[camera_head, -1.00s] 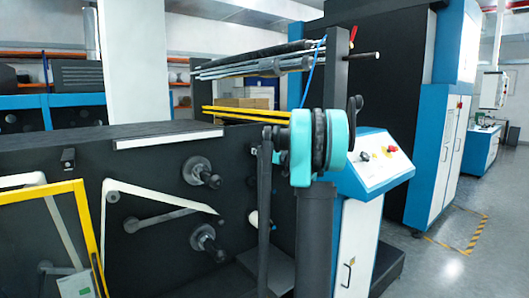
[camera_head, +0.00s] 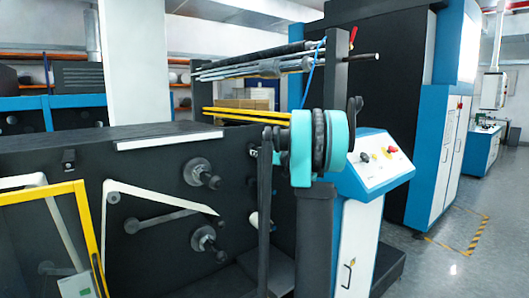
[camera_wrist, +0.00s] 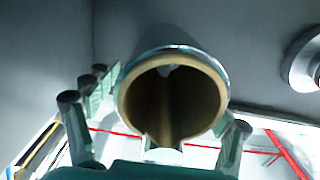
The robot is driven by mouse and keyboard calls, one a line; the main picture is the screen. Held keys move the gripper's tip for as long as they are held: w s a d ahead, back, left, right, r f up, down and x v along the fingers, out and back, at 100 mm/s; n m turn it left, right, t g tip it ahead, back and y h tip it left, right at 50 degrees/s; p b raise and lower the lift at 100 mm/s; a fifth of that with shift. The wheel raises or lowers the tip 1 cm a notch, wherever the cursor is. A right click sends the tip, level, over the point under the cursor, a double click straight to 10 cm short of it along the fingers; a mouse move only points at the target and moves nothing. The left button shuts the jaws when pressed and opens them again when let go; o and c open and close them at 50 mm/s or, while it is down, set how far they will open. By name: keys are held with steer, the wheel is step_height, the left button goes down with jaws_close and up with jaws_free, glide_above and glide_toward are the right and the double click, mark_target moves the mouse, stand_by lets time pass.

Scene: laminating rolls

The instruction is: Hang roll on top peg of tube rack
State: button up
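In the wrist view the roll (camera_wrist: 124,100) shows end-on, a hollow tube with a brown cardboard core and a shiny, pale outer edge. My gripper (camera_wrist: 168,112) has its fingers on both sides of the roll, with the pads against its left and lower right sides. The inside of the tube is dark; I cannot make out a peg in it. A round, pale-rimmed end (camera_wrist: 301,60) stands out from the grey surface at right; I cannot tell whether it is a peg or another roll. In the head view my gripper and the roll are hidden, and I cannot identify the tube rack.
A black machine (camera_head: 150,160) with hubs and a yellow-framed guard (camera_head: 83,225) fills the left of the head view. A control panel (camera_head: 378,160) stands right of my turquoise arm. Long dark and silver bars (camera_head: 255,65) lie above the machine. Clear floor (camera_head: 440,260) is at right.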

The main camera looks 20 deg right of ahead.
steer(key=shift+w+a+r, duration=0.35)
steer(key=shift+w+r, duration=0.05)
steer(key=shift+w, duration=0.25)
steer(key=v, duration=1.3)
steer(key=shift+s+d+f, duration=0.25)
steer(key=shift+d+f, duration=0.05)
steer(key=shift+f, duration=0.15)
